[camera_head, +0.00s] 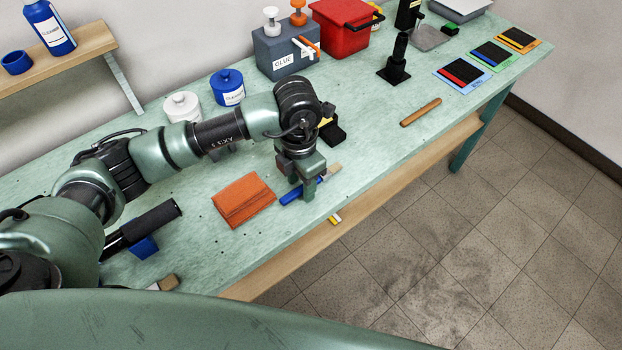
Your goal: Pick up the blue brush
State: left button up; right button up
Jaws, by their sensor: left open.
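The blue brush (290,196) lies near the front edge of the green workbench (370,150). Its blue handle points to the left and its pale bristle end shows to the right of my gripper. My left gripper (309,192) is directly over the brush, pointing down, with its fingers at the brush's handle. It is open. The gripper hides part of the handle, and I cannot tell whether the fingers touch it. My right gripper is not in view.
An orange folded cloth (243,199) lies just left of the brush. A wooden rod (421,112) lies to the right. A glue box (286,52), a red bin (343,28), and white (183,107) and blue (228,87) jars stand behind. The bench's front edge is close.

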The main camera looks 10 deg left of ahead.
aim_at(301, 188)
pick_arm(q)
jog(key=shift+f, duration=0.15)
jog(key=shift+c, duration=0.3)
grip_shut()
notch_tip(301, 188, up, 20)
jog(key=b, duration=0.2)
dwell(0.4)
